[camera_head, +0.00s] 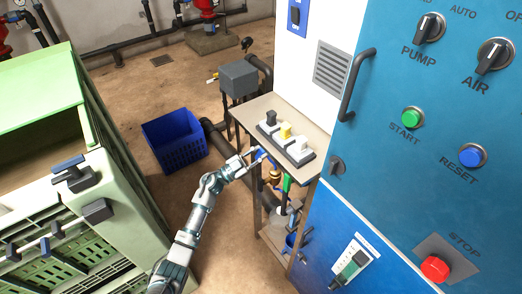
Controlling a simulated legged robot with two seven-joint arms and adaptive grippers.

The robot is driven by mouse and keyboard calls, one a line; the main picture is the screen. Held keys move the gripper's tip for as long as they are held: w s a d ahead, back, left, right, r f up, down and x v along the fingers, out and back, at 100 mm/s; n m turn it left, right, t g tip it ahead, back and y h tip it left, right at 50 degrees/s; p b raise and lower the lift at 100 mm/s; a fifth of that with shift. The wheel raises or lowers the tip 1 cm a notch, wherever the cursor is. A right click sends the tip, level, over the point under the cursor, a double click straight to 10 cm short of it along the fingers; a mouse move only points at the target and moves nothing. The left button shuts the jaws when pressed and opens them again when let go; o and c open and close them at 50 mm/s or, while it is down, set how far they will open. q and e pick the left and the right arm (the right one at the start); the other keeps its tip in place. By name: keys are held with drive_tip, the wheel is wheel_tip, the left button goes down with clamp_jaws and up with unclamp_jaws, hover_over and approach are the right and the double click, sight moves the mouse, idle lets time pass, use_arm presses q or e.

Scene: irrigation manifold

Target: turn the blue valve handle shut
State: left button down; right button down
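The blue valve handle (260,156) shows as a small blue patch at the left edge of the narrow bench, partly hidden by my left gripper. A brass-coloured fitting (275,177) sits just below and right of it. My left gripper (251,158) is at the handle, its fingertips touching it or very close. The fingers are too small to tell whether they are open or shut on it. My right gripper is not in view.
The bench (262,107) carries a grey rack with dark, yellow and white items. A blue control cabinet (420,170) stands close on the right. A blue crate (175,140) and a grey box (238,78) stand behind. Green crates (60,190) fill the left.

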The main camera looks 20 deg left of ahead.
use_arm(q)
drive_tip(key=m, duration=0.1)
drive_tip(key=m+g, duration=0.1)
drive_tip(key=shift+s+d+f+m+g+h, duration=0.1)
drive_tip(key=shift+f+m+g+h, duration=0.1)
drive_tip(key=shift+m+g+h, duration=0.15)
drive_tip(key=m, duration=0.1)
drive_tip(key=m+g, duration=0.1)
drive_tip(key=m, duration=0.1)
drive_tip(key=shift+s+d+f+m+g, duration=0.15)
drive_tip(key=shift+f+m+g, duration=0.1)
drive_tip(key=m+g, duration=0.1)
drive_tip(key=m, duration=0.2)
drive_tip(key=f+m+g+y, duration=0.1)
drive_tip(key=m, duration=0.2)
drive_tip(key=f+m+g, duration=0.1)
drive_tip(key=m, duration=0.2)
drive_tip(key=shift+s+d+p, duration=0.3)
drive_tip(key=shift+d, duration=0.05)
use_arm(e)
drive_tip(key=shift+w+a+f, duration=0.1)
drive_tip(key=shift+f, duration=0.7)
use_arm(q)
drive_tip(key=shift+m, duration=0.3)
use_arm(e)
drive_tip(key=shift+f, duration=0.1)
use_arm(q)
drive_tip(key=shift+f, duration=0.1)
